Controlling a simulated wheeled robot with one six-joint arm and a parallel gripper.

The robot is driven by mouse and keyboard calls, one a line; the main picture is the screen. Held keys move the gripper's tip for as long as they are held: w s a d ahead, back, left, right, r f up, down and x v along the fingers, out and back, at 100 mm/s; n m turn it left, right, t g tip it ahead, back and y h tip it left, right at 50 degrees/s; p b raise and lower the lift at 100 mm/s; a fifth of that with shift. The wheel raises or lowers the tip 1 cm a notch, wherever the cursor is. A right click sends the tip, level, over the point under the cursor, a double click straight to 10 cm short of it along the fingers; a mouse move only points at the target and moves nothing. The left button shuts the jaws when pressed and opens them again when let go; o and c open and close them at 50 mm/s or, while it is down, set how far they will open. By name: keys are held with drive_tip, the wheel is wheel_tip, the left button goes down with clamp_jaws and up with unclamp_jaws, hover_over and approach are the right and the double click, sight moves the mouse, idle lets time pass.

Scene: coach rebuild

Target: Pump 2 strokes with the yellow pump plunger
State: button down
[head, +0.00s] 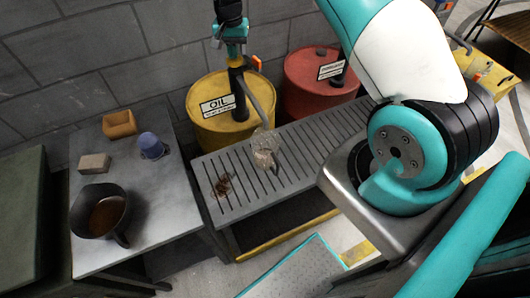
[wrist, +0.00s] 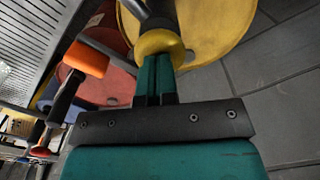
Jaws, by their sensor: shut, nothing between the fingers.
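The yellow oil drum (head: 230,128) stands behind the slatted grey bench with a dark pump (head: 238,100) upright on its lid. The yellow pump plunger (head: 236,62) tops that pump and shows as a yellow ring in the wrist view (wrist: 160,42). My gripper (head: 236,50) is directly above the plunger, pointing down. In the wrist view its teal fingers (wrist: 156,62) are shut together with their tips at the plunger; whether they press on it I cannot tell. A clear jug (head: 265,150) stands on the bench near the end of the pump's spout.
The slatted bench (head: 300,140) is in front.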

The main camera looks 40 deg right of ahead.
drive_tip(key=shift+r+p, duration=2.3)
drive_tip(key=shift+r, duration=1.45)
drive_tip(key=shift+r, duration=0.1)
drive_tip(key=shift+r+p, duration=1.9)
drive_tip(key=shift+r, duration=1.05)
